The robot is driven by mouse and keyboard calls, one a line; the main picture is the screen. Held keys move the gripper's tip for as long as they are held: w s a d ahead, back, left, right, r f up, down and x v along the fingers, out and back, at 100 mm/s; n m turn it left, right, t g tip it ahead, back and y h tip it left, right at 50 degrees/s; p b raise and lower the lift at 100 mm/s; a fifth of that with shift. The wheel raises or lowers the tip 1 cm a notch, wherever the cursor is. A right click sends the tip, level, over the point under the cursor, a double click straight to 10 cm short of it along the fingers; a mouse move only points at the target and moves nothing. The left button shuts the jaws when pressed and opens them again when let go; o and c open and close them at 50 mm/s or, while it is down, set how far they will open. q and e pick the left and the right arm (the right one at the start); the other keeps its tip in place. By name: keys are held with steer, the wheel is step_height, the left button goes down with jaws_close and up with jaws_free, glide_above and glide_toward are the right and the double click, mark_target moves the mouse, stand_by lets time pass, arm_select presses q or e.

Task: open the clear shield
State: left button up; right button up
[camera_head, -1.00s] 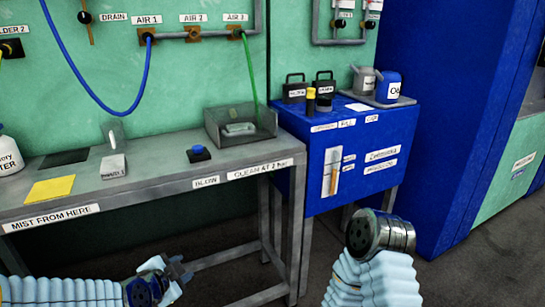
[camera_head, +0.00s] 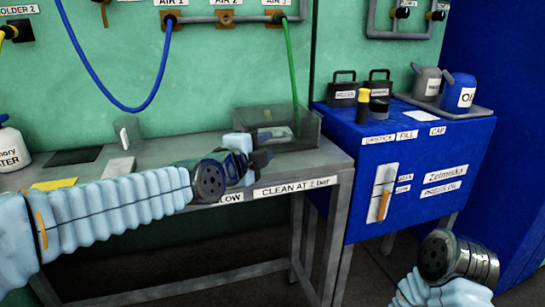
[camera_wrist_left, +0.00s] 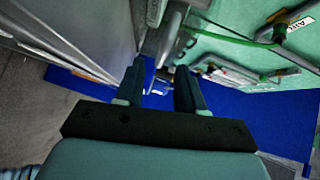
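The clear shield (camera_head: 306,128) is a see-through box-like cover around a grey part at the right end of the bench, below the AIR 3 outlet. My left gripper (camera_head: 264,160) is just in front of its lower left side, over the bench's front edge. I cannot tell whether it touches the shield. In the left wrist view its two dark fingers (camera_wrist_left: 158,88) stand apart with nothing clearly held between them.
A blue cabinet (camera_head: 370,180) with cans on top stands to the right. The floor between is clear.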

mark_target(273, 142)
arm_select(q)
steer(key=x, duration=0.4)
jaws_close()
stand_by(0.4)
